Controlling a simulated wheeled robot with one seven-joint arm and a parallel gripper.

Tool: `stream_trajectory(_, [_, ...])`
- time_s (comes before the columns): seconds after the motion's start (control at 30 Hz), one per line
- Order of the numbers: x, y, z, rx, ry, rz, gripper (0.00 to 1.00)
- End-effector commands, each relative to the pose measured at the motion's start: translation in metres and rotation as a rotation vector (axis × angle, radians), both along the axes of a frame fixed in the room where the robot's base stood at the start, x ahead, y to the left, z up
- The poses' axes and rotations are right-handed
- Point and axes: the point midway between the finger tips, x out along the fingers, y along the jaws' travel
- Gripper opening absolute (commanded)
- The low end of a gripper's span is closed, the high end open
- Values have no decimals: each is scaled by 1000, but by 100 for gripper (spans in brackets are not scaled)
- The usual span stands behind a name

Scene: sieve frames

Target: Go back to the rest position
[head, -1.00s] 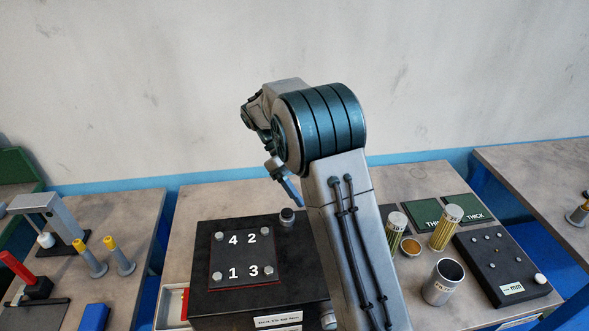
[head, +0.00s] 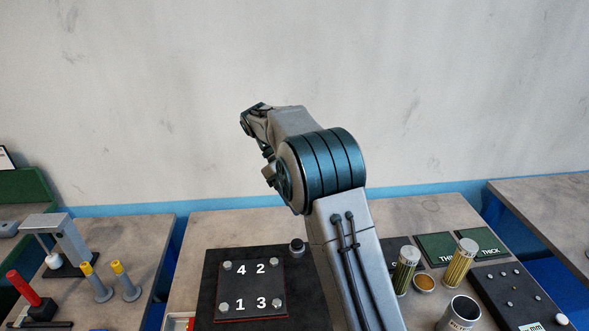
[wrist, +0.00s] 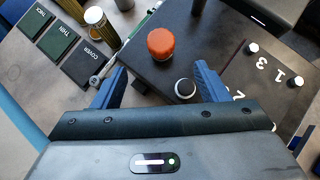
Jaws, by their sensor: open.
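My gripper (wrist: 157,88) shows in the wrist view with its two blue fingers spread apart and nothing between them. It is above the table, over the edge of the black box (wrist: 184,38). An orange knob (wrist: 161,44) and a dark round button with a light ring (wrist: 185,88) lie beyond and between the fingertips, apart from them. In the head view my arm rises in the middle and bends to the left. The gripper fingers are hidden behind the arm there.
The black box (head: 210,290) carries a plate numbered 1 to 4 (head: 252,287) with bolts. To the right are green mats (head: 436,247), striped cylinders (head: 461,263), a metal cup (head: 459,314) and a black panel (head: 511,291). A press (head: 68,245) and yellow-topped pegs (head: 97,283) stand left.

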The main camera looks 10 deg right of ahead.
Motion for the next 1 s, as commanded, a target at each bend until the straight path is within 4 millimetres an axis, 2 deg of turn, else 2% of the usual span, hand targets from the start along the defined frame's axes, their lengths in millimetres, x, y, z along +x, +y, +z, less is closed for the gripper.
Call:
stream_trajectory(0.17, [-6,-5,6,12,-29,-12,67])
stream_trajectory(0.37, [-29,-21,23,65,-147,-63,67])
stream_trajectory(0.7, [-85,-43,43,167,-389,-184,67])
stream_trajectory(1.0, [-140,-55,47,250,-604,-314,67])
